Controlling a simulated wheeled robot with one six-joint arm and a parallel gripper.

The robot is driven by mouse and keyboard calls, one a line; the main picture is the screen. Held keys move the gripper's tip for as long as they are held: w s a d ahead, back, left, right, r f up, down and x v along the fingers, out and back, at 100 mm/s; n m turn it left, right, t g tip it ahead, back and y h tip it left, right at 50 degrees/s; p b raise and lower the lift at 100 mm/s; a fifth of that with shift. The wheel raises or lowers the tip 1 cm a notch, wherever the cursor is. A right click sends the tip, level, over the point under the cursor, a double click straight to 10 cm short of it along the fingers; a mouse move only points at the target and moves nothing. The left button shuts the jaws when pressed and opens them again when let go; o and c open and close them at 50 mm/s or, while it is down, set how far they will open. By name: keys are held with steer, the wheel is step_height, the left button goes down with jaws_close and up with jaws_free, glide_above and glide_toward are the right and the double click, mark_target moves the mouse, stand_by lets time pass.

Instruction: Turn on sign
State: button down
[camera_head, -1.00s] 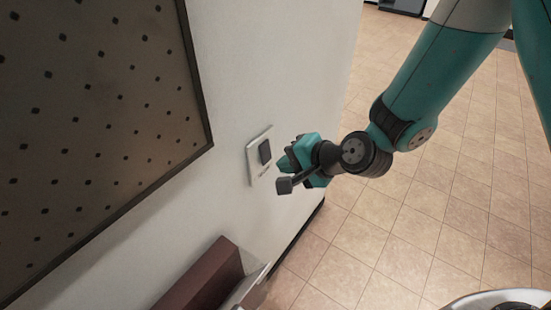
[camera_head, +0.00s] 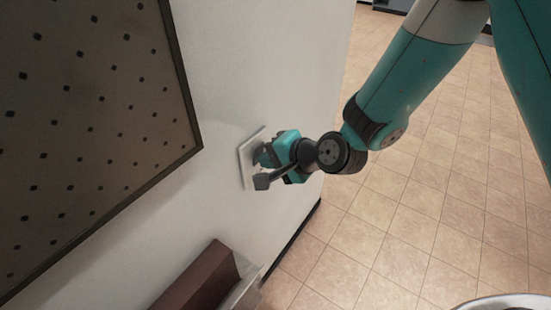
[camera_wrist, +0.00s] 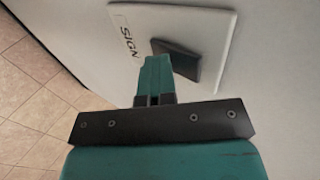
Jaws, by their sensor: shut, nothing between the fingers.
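The sign switch is a white wall plate (camera_head: 246,168) with a dark rocker; my gripper covers most of it in the head view. In the wrist view the plate (camera_wrist: 215,30) carries the word "SIGN" beside the dark rocker (camera_wrist: 178,60). My gripper (camera_head: 262,155) is at the plate, its fingers shut with nothing between them. In the wrist view the closed fingertips (camera_wrist: 155,62) are right beside the rocker, at its left edge. I cannot tell whether they touch it.
A dark-framed spotted board (camera_head: 90,110) hangs on the wall to the left. A reddish-brown piece of furniture (camera_head: 205,275) stands below the switch against the wall. The tiled floor (camera_head: 420,220) at right is clear.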

steer(key=shift+s+a+r+p, duration=0.1)
steer(key=shift+a+r+p, duration=0.05)
steer(key=shift+r+p, duration=0.35)
steer(key=shift+a+r+p, duration=0.15)
steer(key=shift+r+p, duration=0.15)
steer(key=shift+r, duration=0.25)
steer(key=f+b+v, duration=0.1)
steer(key=b+v, duration=0.7)
steer(key=v, duration=0.5)
steer(key=shift+s+d, duration=0.35)
steer(key=shift+d, duration=0.25)
